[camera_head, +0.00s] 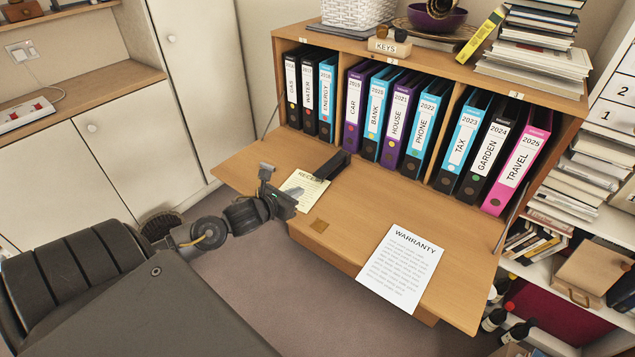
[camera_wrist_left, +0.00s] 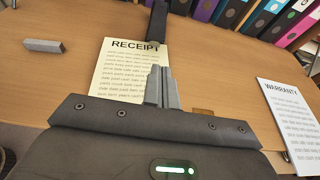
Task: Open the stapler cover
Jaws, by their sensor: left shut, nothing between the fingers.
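The stapler (camera_head: 334,164) is a dark, narrow shape lying on the fold-down desk flap, just beyond the receipt. My left gripper (camera_head: 286,203) is low over the receipt's near edge, in front of the stapler. In the left wrist view its two grey fingers (camera_wrist_left: 161,86) are together with nothing between them, pointing toward the stapler. I cannot tell whether they touch it. My right gripper is not in view.
The receipt (camera_wrist_left: 125,75) lies under my left gripper. A small grey block (camera_wrist_left: 44,45) lies left of it. The warranty sheet (camera_head: 401,270) overhangs the flap's (camera_head: 360,215) front edge. Several binders (camera_head: 396,120) stand behind the flap. A small brown square (camera_head: 319,225) lies near the front edge.

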